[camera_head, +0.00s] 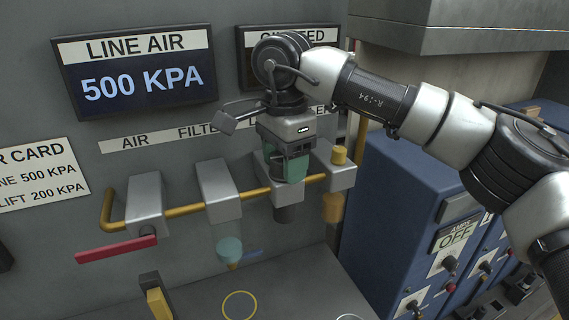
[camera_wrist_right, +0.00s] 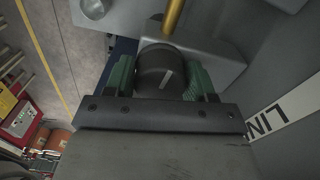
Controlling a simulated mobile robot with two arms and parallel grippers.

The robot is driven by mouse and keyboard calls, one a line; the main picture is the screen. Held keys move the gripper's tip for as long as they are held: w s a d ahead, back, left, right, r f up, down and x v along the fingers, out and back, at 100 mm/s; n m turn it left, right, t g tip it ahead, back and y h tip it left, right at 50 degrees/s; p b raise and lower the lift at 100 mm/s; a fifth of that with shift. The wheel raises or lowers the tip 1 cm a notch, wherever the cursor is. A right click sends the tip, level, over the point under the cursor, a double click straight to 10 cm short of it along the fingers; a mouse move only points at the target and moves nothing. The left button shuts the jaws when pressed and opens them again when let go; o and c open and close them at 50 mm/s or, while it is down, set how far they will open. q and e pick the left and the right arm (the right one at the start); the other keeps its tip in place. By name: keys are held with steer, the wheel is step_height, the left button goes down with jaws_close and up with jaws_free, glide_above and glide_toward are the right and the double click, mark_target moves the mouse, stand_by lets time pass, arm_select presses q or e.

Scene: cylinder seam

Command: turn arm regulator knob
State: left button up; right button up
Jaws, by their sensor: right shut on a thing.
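The regulator knob (camera_wrist_right: 158,70) is a dark round cap with a pale pointer line, seen in the right wrist view between two green finger pads. My right gripper (camera_head: 290,172) is shut on it, coming down from above onto the regulator block. In the head view the gripper hides the knob. The regulator block (camera_head: 262,190) is grey and sits on the brass pipe (camera_head: 225,203). The line air display (camera_head: 137,75) reads 500 KPA. A second display (camera_head: 318,36) is mostly hidden behind my right arm. My left gripper is not in view.
A red lever (camera_head: 115,248) sticks out below the left grey block (camera_head: 146,205). A filter block (camera_head: 219,190) is beside it. A blue cabinet (camera_head: 385,190) with switches stands at right. A grey shelf (camera_head: 290,285) with a yellow ring (camera_head: 239,305) lies below.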

steer(key=shift+r+m, duration=0.1)
steer(key=shift+m, duration=0.6)
steer(key=o, duration=0.9)
step_height(320, 180, up, 11)
steer(key=shift+f+b, duration=0.15)
steer(key=shift+b, duration=0.35)
steer(key=shift+f, duration=0.1)
